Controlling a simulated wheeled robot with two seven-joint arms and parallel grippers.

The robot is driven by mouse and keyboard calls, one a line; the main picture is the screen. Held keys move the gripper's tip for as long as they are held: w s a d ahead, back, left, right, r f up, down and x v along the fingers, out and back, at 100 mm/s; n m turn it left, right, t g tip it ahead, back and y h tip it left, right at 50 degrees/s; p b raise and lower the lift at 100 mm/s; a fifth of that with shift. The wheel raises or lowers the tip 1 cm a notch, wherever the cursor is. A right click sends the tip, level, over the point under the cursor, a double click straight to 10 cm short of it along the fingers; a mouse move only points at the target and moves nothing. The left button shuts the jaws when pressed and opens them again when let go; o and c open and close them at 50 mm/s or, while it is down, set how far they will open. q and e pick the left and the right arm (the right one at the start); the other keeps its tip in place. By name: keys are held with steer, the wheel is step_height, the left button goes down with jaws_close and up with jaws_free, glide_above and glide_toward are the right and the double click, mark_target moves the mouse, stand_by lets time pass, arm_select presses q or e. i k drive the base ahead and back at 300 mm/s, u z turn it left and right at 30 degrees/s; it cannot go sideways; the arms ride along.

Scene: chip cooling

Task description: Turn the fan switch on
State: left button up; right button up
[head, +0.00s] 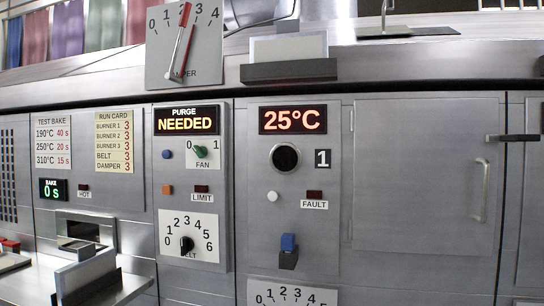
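The fan switch (200,152) is a small green knob on a white plate marked 0 at left, 1 at right and FAN below. It sits on the middle panel, under a lit display (187,120) reading PURGE NEEDED. The knob looks tilted toward the upper left, on the 0 side, but it is small. Neither of my grippers can be made out in the head view, and nothing is seen touching the knob.
Blue (167,154) and orange (168,189) buttons sit left of the knob. A LIMIT lamp (201,189) and belt dial (187,244) are below. A damper dial (184,42) stands above. Metal trays (86,276) jut out at lower left. The space before the fan switch looks clear.

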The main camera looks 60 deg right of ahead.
mark_target(201, 151)
steer(key=z, duration=1.35)
steer(key=k, duration=0.65)
steer(key=u, duration=0.95)
steer(key=i, duration=1.3)
steer(key=u, duration=0.5)
steer(key=i, duration=1.35)
steer(key=z, duration=1.2)
steer(key=i, duration=0.65)
steer(key=z, duration=0.65)
